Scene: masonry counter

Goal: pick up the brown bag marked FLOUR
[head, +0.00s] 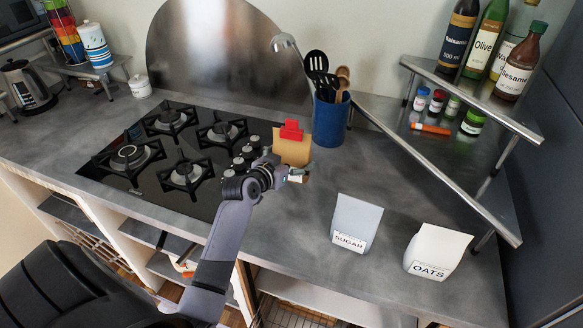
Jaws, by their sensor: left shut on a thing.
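A brown bag (291,149) stands upright at the right edge of the hob, and a red piece (291,130) shows at its top. No FLOUR label can be read on it, because my left gripper covers its lower part. My left gripper (294,174) reaches in from the lower left and is shut on the brown bag. I cannot tell whether the bag touches the counter. My right gripper is not in view.
A pale SUGAR bag (357,220) and a white OATS bag (437,249) stand to the right on the counter (300,240). Behind are a blue utensil pot (331,120) and a metal corner shelf (470,85) with bottles. The black hob (110,165) lies left.

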